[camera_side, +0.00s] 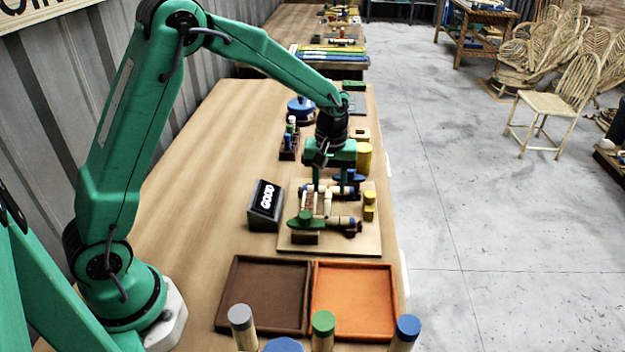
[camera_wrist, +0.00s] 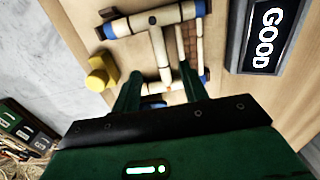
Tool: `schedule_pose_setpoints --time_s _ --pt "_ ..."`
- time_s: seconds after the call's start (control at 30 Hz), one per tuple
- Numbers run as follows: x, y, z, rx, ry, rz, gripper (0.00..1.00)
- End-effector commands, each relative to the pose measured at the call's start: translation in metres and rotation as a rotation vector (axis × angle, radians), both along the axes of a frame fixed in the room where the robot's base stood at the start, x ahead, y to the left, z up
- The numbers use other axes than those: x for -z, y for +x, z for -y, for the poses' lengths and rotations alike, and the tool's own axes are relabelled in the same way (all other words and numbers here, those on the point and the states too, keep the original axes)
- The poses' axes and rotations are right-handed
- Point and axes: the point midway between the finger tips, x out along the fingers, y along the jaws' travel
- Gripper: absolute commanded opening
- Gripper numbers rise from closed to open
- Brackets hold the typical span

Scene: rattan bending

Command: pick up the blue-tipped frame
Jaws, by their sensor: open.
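The blue-tipped frame (camera_wrist: 158,44) is made of pale rattan poles with blue bands at the ends. In the wrist view its crossbar is at the top and a pole runs down toward my fingers. In the side view the frame (camera_side: 327,204) is on a wooden board (camera_side: 300,244), partly hidden by my fingers and a green fixture. My gripper (camera_side: 331,184) points down over the far part of the board. In the wrist view my gripper (camera_wrist: 160,76) is open, with fingers apart on either side of the lower pole. I cannot tell whether they touch it.
A GOOD sign (camera_side: 266,203) stands left of the board, and a yellow block (camera_side: 369,208) is at its right. A green fixture (camera_side: 310,218) lies at the near side. Brown (camera_side: 264,297) and orange (camera_side: 355,300) trays sit nearer, with several upright coloured-top posts in front.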

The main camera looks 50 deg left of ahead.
Motion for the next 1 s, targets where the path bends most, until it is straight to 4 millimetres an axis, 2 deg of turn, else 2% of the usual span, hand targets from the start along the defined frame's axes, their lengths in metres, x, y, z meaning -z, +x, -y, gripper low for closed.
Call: schedule_pose_setpoints --time_s 0.17,0.57,1.0 --pt "0.008 -0.001 0.0 0.0 0.0 -0.001 0.44" --pt "0.049 -0.003 -0.002 0.0 0.0 -0.001 0.44" --pt "0.052 -0.002 -0.001 0.0 0.0 0.0 0.44"
